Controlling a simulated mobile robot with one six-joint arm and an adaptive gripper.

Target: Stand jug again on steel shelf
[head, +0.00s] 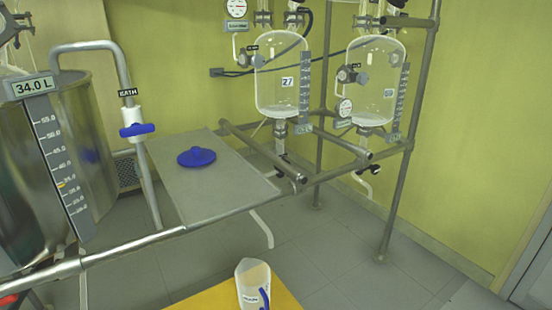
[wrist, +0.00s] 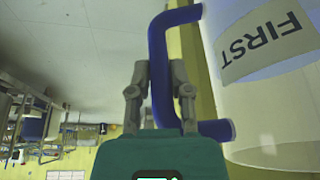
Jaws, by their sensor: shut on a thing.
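In the wrist view my gripper (wrist: 160,78) is shut on the blue handle (wrist: 160,60) of a clear jug (wrist: 255,105) labelled FIRST. The jug's body fills the right side of that view, and part of it is cut off. In the head view a jug (head: 254,275) with a blue handle shows at the bottom edge, in front of a yellow surface (head: 205,298). Its label is too small to read, and my gripper does not show there. The grey steel shelf (head: 180,170) is beyond it to the left, with a blue lid (head: 197,157) lying on it.
A steel vessel (head: 20,150) reading 34.0 L stands left of the shelf, beside a BATH tap (head: 136,128). Glass reactors (head: 281,85) (head: 375,85) hang on a pipe frame at the back. A rail (head: 200,222) runs along the shelf's front. The shelf's front part is clear.

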